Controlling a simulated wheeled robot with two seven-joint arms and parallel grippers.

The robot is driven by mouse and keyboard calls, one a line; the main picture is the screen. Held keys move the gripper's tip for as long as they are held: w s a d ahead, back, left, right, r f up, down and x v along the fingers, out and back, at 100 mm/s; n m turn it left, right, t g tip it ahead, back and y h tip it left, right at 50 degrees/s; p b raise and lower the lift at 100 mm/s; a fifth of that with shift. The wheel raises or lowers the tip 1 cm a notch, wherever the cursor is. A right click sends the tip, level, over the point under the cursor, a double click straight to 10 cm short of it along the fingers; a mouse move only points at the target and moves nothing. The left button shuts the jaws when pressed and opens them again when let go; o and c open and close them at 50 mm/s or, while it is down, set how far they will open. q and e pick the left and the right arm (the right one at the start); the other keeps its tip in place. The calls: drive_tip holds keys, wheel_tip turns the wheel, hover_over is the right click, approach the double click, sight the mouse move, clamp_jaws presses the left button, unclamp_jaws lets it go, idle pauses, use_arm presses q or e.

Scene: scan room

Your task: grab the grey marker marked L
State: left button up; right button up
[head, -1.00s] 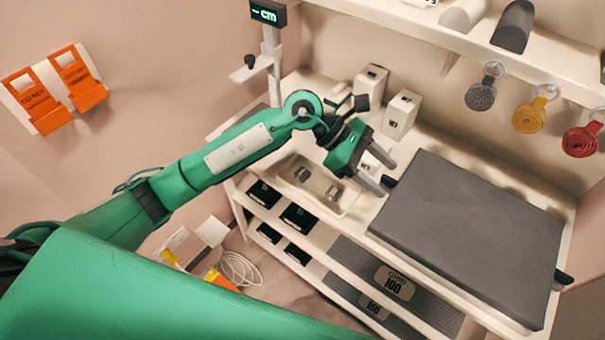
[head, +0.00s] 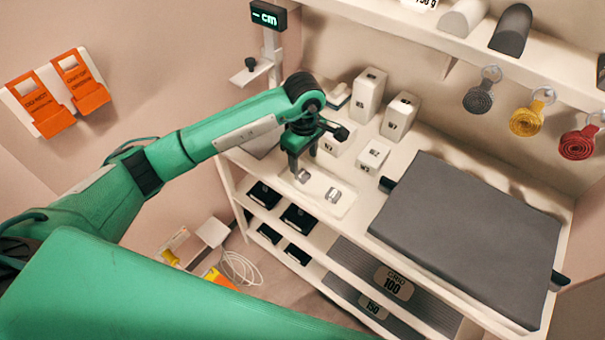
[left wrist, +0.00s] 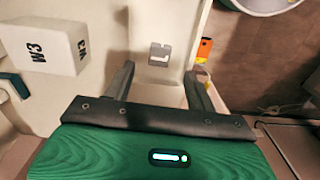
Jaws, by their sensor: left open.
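Two small grey markers, a left one (head: 303,176) and a right one (head: 333,195), lie in a shallow white tray (head: 318,187) on the bench top. Their letters are too small to read in the head view. My left gripper (head: 302,162) is open, pointing down over the left end of the tray, close to the left marker. In the left wrist view a grey marker (left wrist: 160,54) shows beyond and between the spread fingertips of my left gripper (left wrist: 159,70), with nothing held. I cannot read a letter on it. My right gripper is not in view.
White wedge blocks (head: 400,116) stand behind the tray; one marked W3 (left wrist: 45,46) is left of the fingers in the wrist view. A dark grey pad (head: 470,235) covers the bench's right. A height gauge (head: 268,45) stands behind left. Black boxes (head: 299,217) sit below.

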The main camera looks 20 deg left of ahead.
sight(304, 175)
use_arm(q)
drive_tip(key=shift+f, duration=0.9)
wheel_tip(304, 175, down, 3)
drive_tip(key=shift+f+p, duration=0.2)
drive_tip(key=shift+p, duration=0.65)
drive_tip(key=shift+f, duration=0.55)
drive_tip(key=c, duration=1)
drive_tip(key=shift+c, duration=0.3)
drive_tip(key=shift+r, duration=0.1)
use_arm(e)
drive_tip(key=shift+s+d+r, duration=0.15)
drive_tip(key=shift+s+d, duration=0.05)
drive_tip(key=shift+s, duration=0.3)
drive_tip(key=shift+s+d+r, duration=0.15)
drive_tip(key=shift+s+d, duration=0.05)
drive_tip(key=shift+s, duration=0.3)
